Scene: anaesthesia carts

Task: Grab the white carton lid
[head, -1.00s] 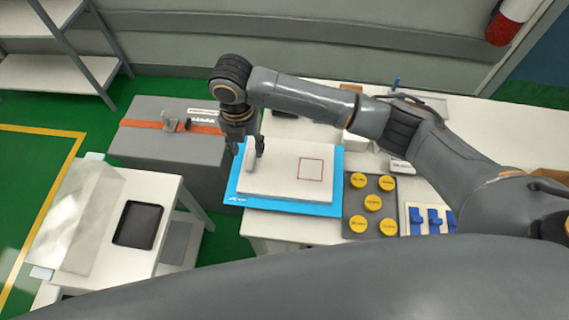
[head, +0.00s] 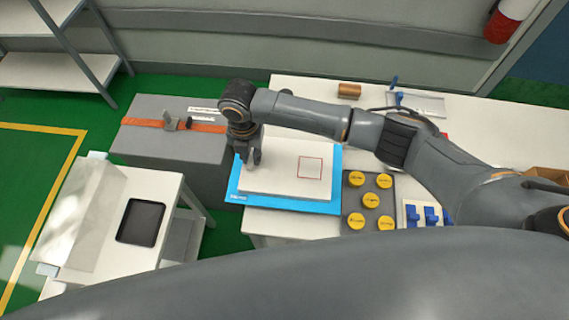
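A flat white slab with a red square outline (head: 285,182), which looks like the white carton lid, lies on a blue mat (head: 335,207) at the near left end of the white bench. My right gripper (head: 252,163) points down over the slab's far left part. A small pale upright piece seen there earlier is now mostly hidden by the fingers. The fingers look close together, but I cannot tell whether they grip anything. My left gripper is not in view.
A grey tray of yellow round caps (head: 366,202) and a holder with blue pieces (head: 424,214) are right of the mat. A grey case with an orange strap (head: 160,150) stands left. A white table with a black tray (head: 141,222) is farther left. A brown roll (head: 349,90) lies behind my arm.

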